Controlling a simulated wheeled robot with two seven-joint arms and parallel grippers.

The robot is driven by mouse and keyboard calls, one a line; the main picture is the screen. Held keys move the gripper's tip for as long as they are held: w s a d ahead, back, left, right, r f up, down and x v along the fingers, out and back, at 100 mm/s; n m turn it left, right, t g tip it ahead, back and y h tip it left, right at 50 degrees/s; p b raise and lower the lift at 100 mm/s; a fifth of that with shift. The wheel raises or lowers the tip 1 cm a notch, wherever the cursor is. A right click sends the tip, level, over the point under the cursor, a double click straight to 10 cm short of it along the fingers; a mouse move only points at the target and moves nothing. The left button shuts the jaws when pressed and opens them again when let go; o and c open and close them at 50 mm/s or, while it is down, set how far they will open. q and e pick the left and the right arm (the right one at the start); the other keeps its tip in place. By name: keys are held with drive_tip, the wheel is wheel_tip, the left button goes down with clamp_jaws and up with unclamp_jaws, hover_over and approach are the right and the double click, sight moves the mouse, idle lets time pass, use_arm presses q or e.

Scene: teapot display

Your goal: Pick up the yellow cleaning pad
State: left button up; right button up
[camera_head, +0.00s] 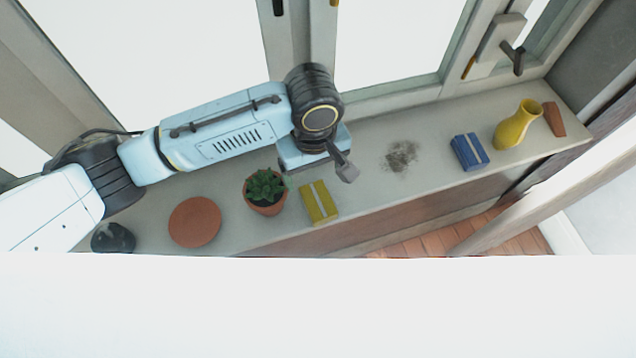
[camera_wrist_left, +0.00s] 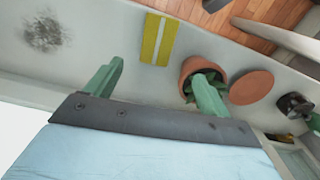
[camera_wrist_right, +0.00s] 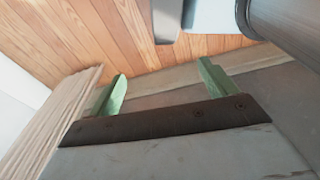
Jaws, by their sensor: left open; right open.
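The yellow cleaning pad (camera_head: 318,203) with a pale stripe lies on the windowsill, just right of the potted succulent. It also shows in the left wrist view (camera_wrist_left: 159,39), beyond and between the fingers. My left gripper (camera_head: 345,168) is above the sill, behind the pad in the head view. In the left wrist view its green fingers (camera_wrist_left: 155,88) are spread and empty, and one finger overlaps the pot. My right gripper (camera_wrist_right: 160,88) shows only in its own wrist view, open and empty, low near the wooden floor and the wall.
A potted succulent (camera_head: 265,190) stands close left of the yellow pad, with a terracotta disc (camera_head: 195,221) and a dark round object (camera_head: 113,238) further left. To the right are a dark smudge (camera_head: 401,155), a blue pad (camera_head: 469,152), a yellow vase (camera_head: 518,125) and a terracotta piece (camera_head: 554,119).

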use_arm(q)
hover_over(318, 200)
drive_tip(key=f, duration=0.6)
drive_tip(key=shift+s+a+f+b, duration=0.15)
drive_tip(key=shift+s+a+b, duration=0.05)
drive_tip(key=shift+a+b, duration=0.2)
drive_tip(key=shift+d+f, duration=0.1)
drive_tip(key=shift+f, duration=0.2)
drive_tip(key=shift+w+f, duration=0.15)
drive_tip(key=shift+f, duration=0.5)
drive_tip(key=f, duration=0.3)
drive_tip(key=shift+w+d+f+b, duration=0.1)
drive_tip(key=shift+d+f+b, duration=0.2)
drive_tip(key=shift+b, duration=0.1)
drive_tip(key=shift+f, duration=0.3)
drive_tip(key=c, duration=1.1)
drive_tip(key=shift+o, duration=0.2)
use_arm(e)
drive_tip(key=shift+g, duration=0.3)
drive_tip(key=s, duration=0.1)
drive_tip(key=s+f, duration=0.2)
drive_tip(key=s, duration=0.1)
use_arm(q)
drive_tip(key=shift+r, duration=0.15)
